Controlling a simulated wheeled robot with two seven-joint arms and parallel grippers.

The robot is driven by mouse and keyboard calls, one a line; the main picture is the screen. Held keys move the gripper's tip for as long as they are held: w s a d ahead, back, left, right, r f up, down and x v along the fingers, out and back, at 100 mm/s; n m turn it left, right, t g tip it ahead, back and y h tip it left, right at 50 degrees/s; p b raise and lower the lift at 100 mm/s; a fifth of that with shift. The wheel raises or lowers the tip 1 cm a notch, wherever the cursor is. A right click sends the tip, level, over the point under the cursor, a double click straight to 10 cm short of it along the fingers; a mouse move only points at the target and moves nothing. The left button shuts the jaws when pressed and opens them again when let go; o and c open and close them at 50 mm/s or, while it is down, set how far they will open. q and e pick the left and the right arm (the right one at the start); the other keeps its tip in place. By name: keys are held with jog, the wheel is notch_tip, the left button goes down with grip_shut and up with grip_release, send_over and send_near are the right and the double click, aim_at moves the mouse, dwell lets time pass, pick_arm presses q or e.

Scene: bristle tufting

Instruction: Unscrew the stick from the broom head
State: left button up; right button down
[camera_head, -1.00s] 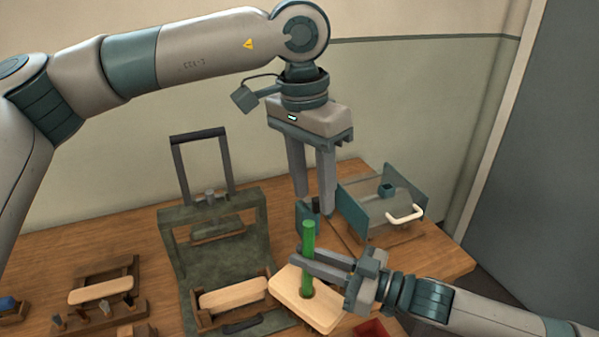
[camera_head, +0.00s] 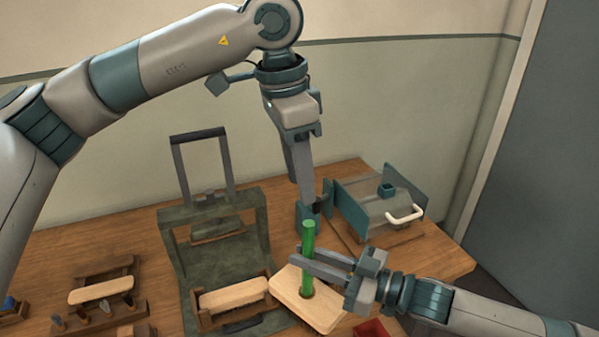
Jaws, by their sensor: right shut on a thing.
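The green stick (camera_head: 307,237) stands nearly upright in the hole of the pale wooden broom head (camera_head: 318,308), which lies tilted in the picture near the table's front. My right gripper (camera_head: 303,262) comes in from the right and is shut on the green stick, above the broom head. My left gripper (camera_head: 308,207) points down just above the stick's top end. Its fingers overlap in this view, so their gap is hidden.
A dark green frame machine (camera_head: 177,247) with a wooden block (camera_head: 234,294) stands to the left. A teal-sided box with a white handle (camera_head: 404,215) is behind right. A wooden rack (camera_head: 127,312) is far left; a red thing (camera_head: 372,329) lies in front.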

aim_at(309, 223)
pick_arm(q)
jog(key=f, duration=0.3)
jog(key=d+f, duration=0.1)
jog(key=f, duration=0.7)
jog(key=shift+w+d+f, duration=0.25)
jog(key=shift+d, duration=0.1)
jog(key=shift+c, duration=0.3)
grip_shut()
jog(key=n, duration=0.4)
jog(key=shift+y, duration=0.3)
dwell(0.4)
grip_release()
jog(key=shift+t, duration=0.3)
